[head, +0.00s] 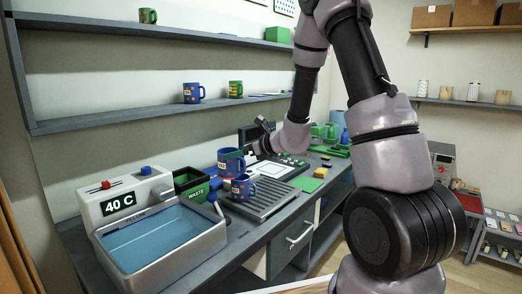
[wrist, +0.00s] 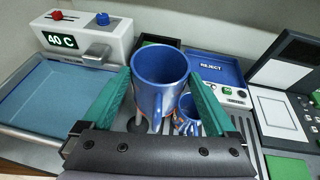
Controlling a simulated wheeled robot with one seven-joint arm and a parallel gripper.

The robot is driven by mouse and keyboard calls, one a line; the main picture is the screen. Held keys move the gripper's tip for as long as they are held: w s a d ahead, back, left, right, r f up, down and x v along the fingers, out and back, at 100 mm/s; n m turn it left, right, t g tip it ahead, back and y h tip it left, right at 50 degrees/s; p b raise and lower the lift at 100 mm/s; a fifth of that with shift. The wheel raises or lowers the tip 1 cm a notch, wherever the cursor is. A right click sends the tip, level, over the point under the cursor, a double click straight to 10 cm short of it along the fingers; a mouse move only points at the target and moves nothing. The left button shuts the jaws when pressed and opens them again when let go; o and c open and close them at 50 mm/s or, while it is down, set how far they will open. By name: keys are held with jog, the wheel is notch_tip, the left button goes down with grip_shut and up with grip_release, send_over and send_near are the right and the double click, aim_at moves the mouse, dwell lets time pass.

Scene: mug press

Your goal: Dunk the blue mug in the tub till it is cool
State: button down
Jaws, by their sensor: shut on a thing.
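My gripper (wrist: 159,80) is shut on a blue mug (wrist: 158,66), with a green finger on each side of it. The mug's open top faces the wrist camera and its handle points toward the camera. In the head view the held mug (head: 229,166) is above the slatted rack, right of the tub. The tub (head: 206,240) holds blue water and its display reads 40 C; it also shows at the left of the wrist view (wrist: 22,132). A second blue mug (head: 240,188) stands on the rack below and shows partly behind the held one (wrist: 187,122).
A green and black waste bin (head: 188,182) stands between tub and rack. The slatted rack (head: 270,200) is mostly bare. Shelves with mugs (head: 193,93) run along the wall above.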

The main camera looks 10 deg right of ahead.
jog(key=s+a+f+n+g+y, duration=0.1)
jog(key=s+a+n+g+y, duration=0.1)
jog(key=s+a+n+g, duration=0.65)
jog(key=s+a+f+n+g+y, duration=0.15)
jog(key=s+a, duration=0.35)
jog(key=a, duration=0.8)
notch_tip(320, 180, down, 14)
jog(key=m, duration=0.1)
jog(key=shift+s+d+f, duration=0.1)
jog(key=shift+f, duration=0.15)
dwell(0.9)
notch_tip(320, 180, up, 12)
jog(key=shift+f, duration=0.2)
dwell(1.0)
